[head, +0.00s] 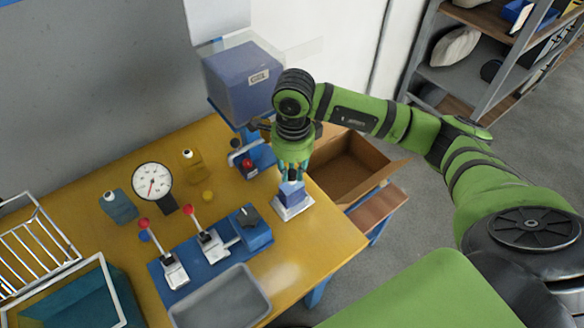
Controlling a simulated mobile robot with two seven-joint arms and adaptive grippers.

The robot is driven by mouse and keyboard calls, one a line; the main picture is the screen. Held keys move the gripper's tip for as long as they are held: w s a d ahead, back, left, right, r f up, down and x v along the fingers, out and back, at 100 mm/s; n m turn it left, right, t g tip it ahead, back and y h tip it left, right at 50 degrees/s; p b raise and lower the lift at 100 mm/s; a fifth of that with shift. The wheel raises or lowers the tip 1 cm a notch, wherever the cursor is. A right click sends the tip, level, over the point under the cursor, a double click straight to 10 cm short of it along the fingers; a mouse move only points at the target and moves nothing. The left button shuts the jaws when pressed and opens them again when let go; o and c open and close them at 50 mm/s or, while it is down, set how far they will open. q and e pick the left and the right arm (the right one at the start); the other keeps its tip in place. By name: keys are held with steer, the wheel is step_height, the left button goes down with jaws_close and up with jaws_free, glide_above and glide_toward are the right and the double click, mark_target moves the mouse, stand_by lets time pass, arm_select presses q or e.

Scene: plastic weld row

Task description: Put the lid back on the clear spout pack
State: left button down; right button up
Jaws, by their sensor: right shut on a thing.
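My right gripper (291,176) points down at the right part of the yellow table. It is shut on a small blue block-like piece (292,189), which is at a white square base (293,209); whether it rests on the base I cannot tell. A teal pack with a short spout (119,208) stands at the left, and an amber pack with a spout (192,166) stands further back. A small yellow lid-like disc (207,196) and a blue one (145,236) lie on the table. I cannot make out which piece is the clear pack. My left gripper is not in view.
A dial gauge (152,183) stands between the packs. A blue fixture with red-knobbed levers (209,243), a grey tray (222,299) and a wire rack (32,245) crowd the front and left. A blue machine (243,82) stands behind; an open cardboard box (350,166) is at right.

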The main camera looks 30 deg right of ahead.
steer(key=shift+b, duration=0.3)
stand_by(0.4)
stand_by(0.3)
steer(key=o, duration=1.2)
steer(key=shift+r+p, duration=1.85)
steer(key=shift+r, duration=1.65)
jaws_close()
